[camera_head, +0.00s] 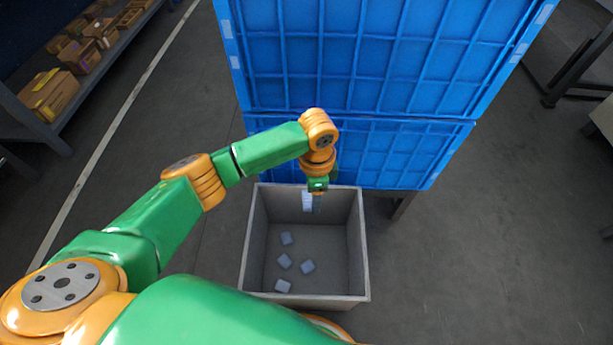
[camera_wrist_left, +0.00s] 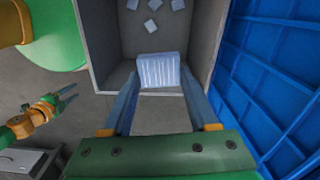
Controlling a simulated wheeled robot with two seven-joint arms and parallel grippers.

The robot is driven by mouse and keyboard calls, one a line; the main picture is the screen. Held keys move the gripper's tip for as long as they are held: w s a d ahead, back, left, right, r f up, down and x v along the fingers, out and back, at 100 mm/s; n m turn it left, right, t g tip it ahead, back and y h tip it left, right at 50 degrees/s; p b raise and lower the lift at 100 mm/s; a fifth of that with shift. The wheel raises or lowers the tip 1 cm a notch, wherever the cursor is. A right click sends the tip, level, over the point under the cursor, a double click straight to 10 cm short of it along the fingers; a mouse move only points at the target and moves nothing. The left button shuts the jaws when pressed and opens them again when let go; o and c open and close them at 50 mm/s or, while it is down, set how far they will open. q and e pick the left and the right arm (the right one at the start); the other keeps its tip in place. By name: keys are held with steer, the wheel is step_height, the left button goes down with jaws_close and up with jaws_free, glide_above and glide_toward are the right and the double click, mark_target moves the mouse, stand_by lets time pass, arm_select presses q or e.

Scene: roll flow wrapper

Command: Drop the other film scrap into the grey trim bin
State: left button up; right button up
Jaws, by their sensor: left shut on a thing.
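The grey trim bin (camera_head: 360,245) stands on the floor in front of the blue crates, open at the top. My left gripper (camera_head: 315,205) points down over the bin's far part. It is shut on a pale, ribbed film scrap (camera_wrist_left: 159,70), which sits between the fingertips in the left wrist view. The scrap (camera_head: 307,201) is partly hidden by the gripper in the head view. Several small pale blue-grey pieces (camera_head: 284,261) lie on the bin floor, apart from the held scrap. My right gripper (camera_wrist_left: 69,92) shows small in the left wrist view, with its fingers apart and empty.
Large stacked blue crates (camera_head: 350,60) stand right behind the bin. A shelf with cardboard boxes (camera_head: 48,95) is at the upper left. The floor (camera_head: 480,250) to the right of the bin is clear.

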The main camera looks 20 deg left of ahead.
arm_select(q)
step_height(320, 180, down, 11)
steer(key=m+b, duration=0.2)
steer(key=b, duration=0.5)
steer(key=shift+s+a+r, duration=0.15)
steer(key=shift+s+a, duration=0.1)
steer(key=shift+s, duration=0.15)
arm_select(e)
steer(key=w+a+f, duration=0.2)
steer(key=w+a, duration=0.3)
steer(key=w, duration=0.2)
steer(key=shift+f+y, duration=0.15)
steer(key=shift+y, duration=0.25)
arm_select(q)
steer(key=o, duration=1.4)
arm_select(e)
steer(key=shift+d, duration=0.1)
